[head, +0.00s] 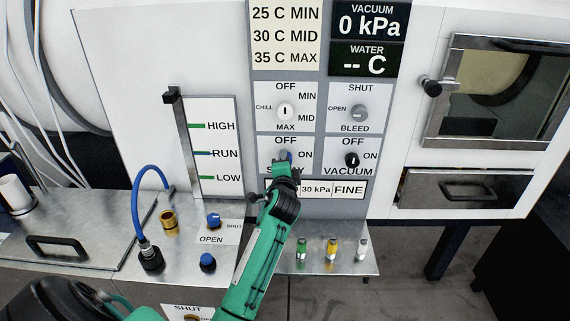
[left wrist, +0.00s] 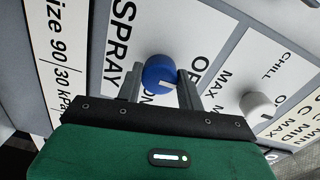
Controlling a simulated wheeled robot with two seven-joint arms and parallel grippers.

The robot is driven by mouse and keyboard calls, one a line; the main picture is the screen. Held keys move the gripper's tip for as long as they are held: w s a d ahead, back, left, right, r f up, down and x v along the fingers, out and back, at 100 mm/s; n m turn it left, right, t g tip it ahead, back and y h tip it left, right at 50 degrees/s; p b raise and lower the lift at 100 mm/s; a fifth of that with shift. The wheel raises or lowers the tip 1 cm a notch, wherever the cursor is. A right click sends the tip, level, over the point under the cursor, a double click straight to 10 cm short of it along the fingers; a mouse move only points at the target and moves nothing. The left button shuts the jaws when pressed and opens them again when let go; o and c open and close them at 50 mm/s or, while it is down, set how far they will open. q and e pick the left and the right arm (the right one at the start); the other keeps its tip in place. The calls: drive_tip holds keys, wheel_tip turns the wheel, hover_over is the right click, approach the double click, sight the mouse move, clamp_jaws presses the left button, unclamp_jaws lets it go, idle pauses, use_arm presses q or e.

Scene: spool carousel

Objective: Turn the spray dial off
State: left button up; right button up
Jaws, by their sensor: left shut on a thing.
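The blue spray dial (left wrist: 160,71) sits on a white panel between the two fingers of my left gripper (left wrist: 159,85) in the left wrist view. The fingers are shut on it from both sides. A white mark shows on the dial's lower right, between the OFF and ON labels; its exact setting is hard to tell. In the head view my left gripper (head: 286,163) reaches up to the panel and covers most of the spray dial (head: 282,155) and part of the SPRAY label. My right gripper is not in view.
A white chill dial (head: 285,112) is above and a grey bleed dial (head: 358,114) is at upper right. Green, yellow and white-capped small parts (head: 331,249) stand on the shelf below. A blue hose (head: 136,190) arches at left.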

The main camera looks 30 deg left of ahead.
use_arm(q)
drive_tip(key=shift+f, duration=0.1)
drive_tip(key=o, duration=1)
drive_tip(key=b+v, duration=0.3)
drive_tip(key=v, duration=1.1)
drive_tip(key=shift+a, duration=0.1)
